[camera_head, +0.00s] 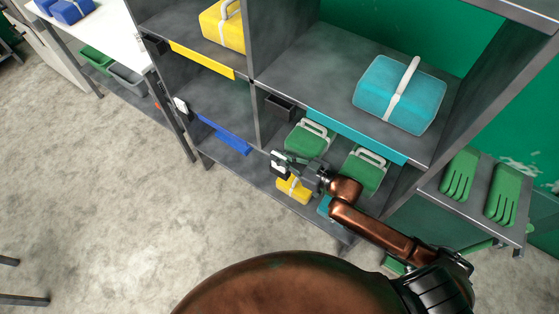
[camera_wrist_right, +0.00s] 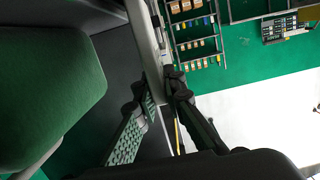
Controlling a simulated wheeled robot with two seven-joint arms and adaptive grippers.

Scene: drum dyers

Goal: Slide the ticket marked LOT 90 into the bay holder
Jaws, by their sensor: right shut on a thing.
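My right gripper (camera_head: 282,163) is at the front of the lower middle shelf post, shut on a small pale ticket (camera_head: 280,171). The ticket's lettering is too small to read. A small dark holder, largely hidden by the fingers, seems to be at the same spot; I cannot tell whether the ticket is inside it. In the right wrist view the two fingertips (camera_wrist_right: 160,92) close around a pale edge beside the grey post. My left gripper is not in view.
Dark holder boxes (camera_head: 280,107) sit on the posts; another with a white front (camera_head: 181,106) is at left. A turquoise case (camera_head: 385,97) stands above. The floor in front is clear.

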